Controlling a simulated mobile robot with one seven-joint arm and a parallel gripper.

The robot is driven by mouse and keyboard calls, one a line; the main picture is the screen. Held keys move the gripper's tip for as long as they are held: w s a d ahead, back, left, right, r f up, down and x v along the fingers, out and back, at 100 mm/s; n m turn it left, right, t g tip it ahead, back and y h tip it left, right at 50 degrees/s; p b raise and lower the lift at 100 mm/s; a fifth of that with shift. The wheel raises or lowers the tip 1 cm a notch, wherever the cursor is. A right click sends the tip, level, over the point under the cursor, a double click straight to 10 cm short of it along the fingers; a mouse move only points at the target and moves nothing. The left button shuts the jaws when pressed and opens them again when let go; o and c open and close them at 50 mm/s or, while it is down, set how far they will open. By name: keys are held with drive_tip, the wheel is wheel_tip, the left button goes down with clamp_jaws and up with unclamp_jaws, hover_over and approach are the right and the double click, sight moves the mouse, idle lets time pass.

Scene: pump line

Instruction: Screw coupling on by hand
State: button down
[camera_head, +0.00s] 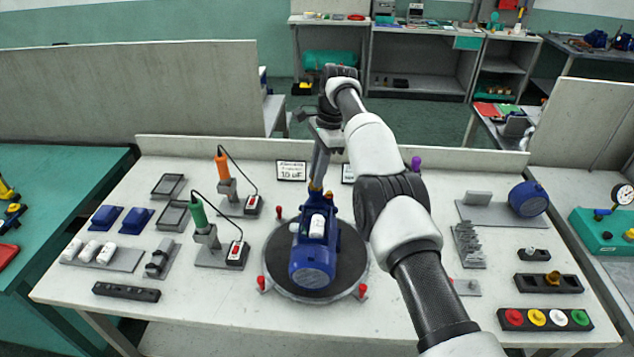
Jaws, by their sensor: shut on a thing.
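A blue pump (313,262) with a white capacitor-like part (317,225) on top stands on a round dark turntable (345,270) in the middle of the bench. My gripper (316,184) points down at the far end of the pump, its long grey fingers shut. A small brass-coloured piece shows at the fingertips, which looks like the coupling; it is small and partly hidden by the fingers. I cannot tell how it sits on the pump's end or its thread.
Green (198,215) and orange (222,167) powered screwdrivers stand in holders at left, beside blue parts and trays. At right are a blue motor (528,199), a grey rack (468,246) and a strip of coloured buttons (545,319). A low back wall edges the bench.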

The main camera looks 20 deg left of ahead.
drive_tip(key=shift+s+f+m+b, duration=0.2)
drive_tip(key=shift+f+m+b, duration=0.3)
drive_tip(key=shift+b, duration=1.45)
drive_tip(key=shift+r+m+b, duration=0.15)
drive_tip(key=shift+m+b, duration=0.35)
drive_tip(key=shift+b, duration=0.35)
drive_tip(key=c, duration=1.9)
unclamp_jaws()
drive_tip(key=shift+r+p, duration=0.3)
drive_tip(key=shift+p, duration=0.05)
drive_tip(key=shift+o, duration=0.2)
drive_tip(key=o, duration=0.6)
drive_tip(key=shift+c, duration=0.2)
drive_tip(key=shift+r, duration=0.1)
drive_tip(key=r+p, duration=0.4)
drive_tip(key=d+r+p, duration=0.1)
drive_tip(key=r+p, duration=0.1)
drive_tip(key=p, duration=0.1)
drive_tip(key=shift+w+d, duration=0.1)
drive_tip(key=shift+w, duration=0.25)
